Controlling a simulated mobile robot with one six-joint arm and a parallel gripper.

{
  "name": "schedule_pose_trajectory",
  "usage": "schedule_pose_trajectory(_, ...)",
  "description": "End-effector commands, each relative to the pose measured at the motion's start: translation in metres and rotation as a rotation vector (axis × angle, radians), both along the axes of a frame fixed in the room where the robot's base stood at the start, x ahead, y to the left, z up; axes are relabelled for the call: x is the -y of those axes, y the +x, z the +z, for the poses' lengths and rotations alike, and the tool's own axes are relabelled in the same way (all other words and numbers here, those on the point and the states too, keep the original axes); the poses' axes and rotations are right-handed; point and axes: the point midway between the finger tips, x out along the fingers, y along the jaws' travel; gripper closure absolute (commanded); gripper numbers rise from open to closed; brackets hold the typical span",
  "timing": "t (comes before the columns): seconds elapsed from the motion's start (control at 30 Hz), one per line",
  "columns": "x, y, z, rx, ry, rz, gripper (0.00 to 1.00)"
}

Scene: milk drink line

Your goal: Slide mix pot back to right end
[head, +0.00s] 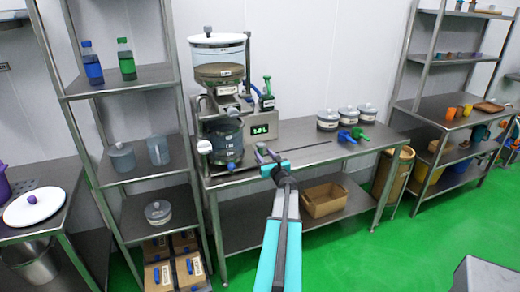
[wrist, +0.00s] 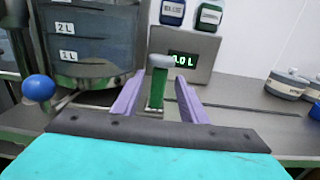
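The mix pot (head: 226,142), a dark see-through vessel with litre marks, stands under the hopper at the left end of the steel bench. It also fills the upper left of the wrist view (wrist: 95,42). A green upright post with a grey cap (wrist: 157,88) stands right of the pot. My gripper (wrist: 160,100) is open, with its purple fingers either side of the post and gaps visible. I cannot tell whether the post is fully between the fingertips. In the head view my gripper (head: 267,156) is just right of the pot. A dark slot (head: 308,147) runs rightward along the bench.
A lit display box (head: 264,130) stands behind my gripper. A blue ball knob (wrist: 38,88) sits at the pot's front left. Lidded tubs (head: 347,116) and blue and green scoops (head: 352,134) occupy the bench's right part. The slot area looks clear.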

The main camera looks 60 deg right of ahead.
Motion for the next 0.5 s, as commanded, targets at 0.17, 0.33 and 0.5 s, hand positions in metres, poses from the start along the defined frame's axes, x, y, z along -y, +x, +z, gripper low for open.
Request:
schedule_pose_trajectory(0.17, 0.011, 0.015, 0.001, 0.0, 0.0, 0.001, 0.61)
schedule_pose_trajectory(0.33, 0.02, 0.026, 0.001, 0.0, 0.0, 0.001, 0.61)
schedule_pose_trajectory(0.5, 0.025, 0.036, 0.0, 0.0, 0.0, 0.002, 0.61)
